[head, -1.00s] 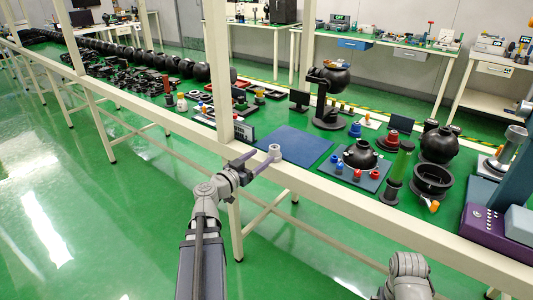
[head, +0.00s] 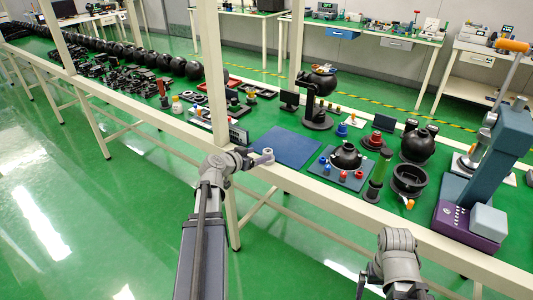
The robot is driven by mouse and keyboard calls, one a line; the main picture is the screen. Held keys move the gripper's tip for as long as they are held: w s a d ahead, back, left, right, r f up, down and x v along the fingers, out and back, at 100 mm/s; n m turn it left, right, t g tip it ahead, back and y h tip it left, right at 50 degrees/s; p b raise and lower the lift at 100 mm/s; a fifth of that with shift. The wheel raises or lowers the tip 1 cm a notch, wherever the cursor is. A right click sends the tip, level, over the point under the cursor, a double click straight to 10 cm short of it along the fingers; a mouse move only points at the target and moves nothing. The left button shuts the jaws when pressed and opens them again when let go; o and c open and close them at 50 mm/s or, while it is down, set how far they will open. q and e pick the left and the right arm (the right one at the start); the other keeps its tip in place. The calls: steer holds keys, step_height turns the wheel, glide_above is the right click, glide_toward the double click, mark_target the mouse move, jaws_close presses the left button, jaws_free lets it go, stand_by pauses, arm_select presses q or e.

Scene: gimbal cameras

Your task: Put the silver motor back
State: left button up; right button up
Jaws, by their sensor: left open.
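A small silver-grey cylinder, which looks like the silver motor (head: 267,152), stands at the near left corner of the blue mat (head: 298,147), by the table's front rail. My left gripper (head: 262,159) reaches over the rail and is open, with its fingers right at the motor. The fingers are small and partly overlap the motor, so I cannot tell whether they touch it.
A blue tray (head: 326,177) with a black sphere part (head: 345,156) and small red and blue pieces lies to the right. A white post (head: 213,70) rises beside my left arm. The blue mat's middle is clear.

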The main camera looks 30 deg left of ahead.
mark_target(265, 154)
arm_select(q)
steer(key=shift+b+x, duration=0.55)
steer(key=shift+x, duration=0.85)
steer(key=shift+w+f+b, duration=0.3)
steer(key=shift+f+b, duration=0.1)
steer(key=shift+f, duration=0.05)
steer(key=b+x, duration=0.1)
steer(key=x, duration=0.2)
steer(key=shift+w+a+f+b, duration=0.1)
steer(key=shift+w+f+b, duration=0.15)
steer(key=shift+f+b, duration=0.15)
steer(key=shift+w, duration=0.3)
steer(key=shift+c, duration=0.2)
jaws_close()
